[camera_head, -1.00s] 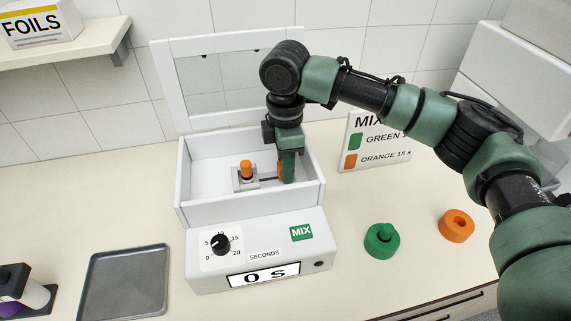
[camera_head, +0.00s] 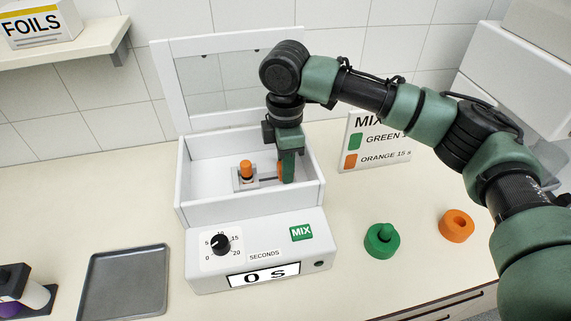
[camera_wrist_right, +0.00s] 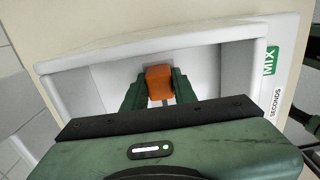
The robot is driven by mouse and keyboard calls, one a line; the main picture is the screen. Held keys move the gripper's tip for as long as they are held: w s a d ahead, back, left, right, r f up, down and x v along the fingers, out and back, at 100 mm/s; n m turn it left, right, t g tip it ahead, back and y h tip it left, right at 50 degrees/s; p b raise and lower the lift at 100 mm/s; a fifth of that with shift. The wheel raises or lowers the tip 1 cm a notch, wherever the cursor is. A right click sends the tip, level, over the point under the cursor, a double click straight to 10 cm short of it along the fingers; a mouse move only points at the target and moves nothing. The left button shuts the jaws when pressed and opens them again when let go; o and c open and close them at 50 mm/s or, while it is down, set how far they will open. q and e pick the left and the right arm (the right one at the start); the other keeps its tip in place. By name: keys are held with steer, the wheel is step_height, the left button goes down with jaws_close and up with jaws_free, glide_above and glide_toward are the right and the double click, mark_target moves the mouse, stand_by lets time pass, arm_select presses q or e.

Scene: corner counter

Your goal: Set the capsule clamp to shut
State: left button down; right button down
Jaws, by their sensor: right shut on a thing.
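The white mixer box (camera_head: 250,208) stands open on the counter with its lid (camera_head: 172,88) raised behind it. Inside, an orange-topped capsule (camera_head: 246,168) stands upright in a small grey clamp (camera_head: 237,184). A thin rod runs right from the clamp toward an orange handle (camera_wrist_right: 159,80), mostly hidden in the head view by my fingers. My right gripper (camera_head: 287,170) reaches down into the right side of the box. In the right wrist view its fingers (camera_wrist_right: 159,90) are shut on the orange handle. Whether the clamp's jaws touch the capsule is too small to tell. My left gripper is out of view.
The mixer's front has a dial (camera_head: 221,244), a display (camera_head: 264,275) reading 0 S and a green MIX label (camera_head: 301,233). A green piece (camera_head: 382,243) and an orange ring (camera_head: 457,226) lie to the right. A grey tray (camera_head: 125,282) lies left.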

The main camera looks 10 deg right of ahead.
steer(key=shift+a+r+p, duration=0.15)
steer(key=shift+a+p, duration=0.35)
steer(key=shift+p, duration=0.15)
steer(key=shift+a+r+p, duration=0.15)
steer(key=shift+a+p, duration=0.35)
steer(key=shift+p, duration=0.1)
steer(key=shift+a+f, duration=0.1)
steer(key=shift+a, duration=0.2)
steer(key=shift+a+f, duration=0.1)
steer(key=shift+f, duration=0.05)
steer(key=c, duration=1.1)
jaws_free()
steer(key=shift+r+b, duration=0.55)
steer(key=shift+r, duration=3.35)
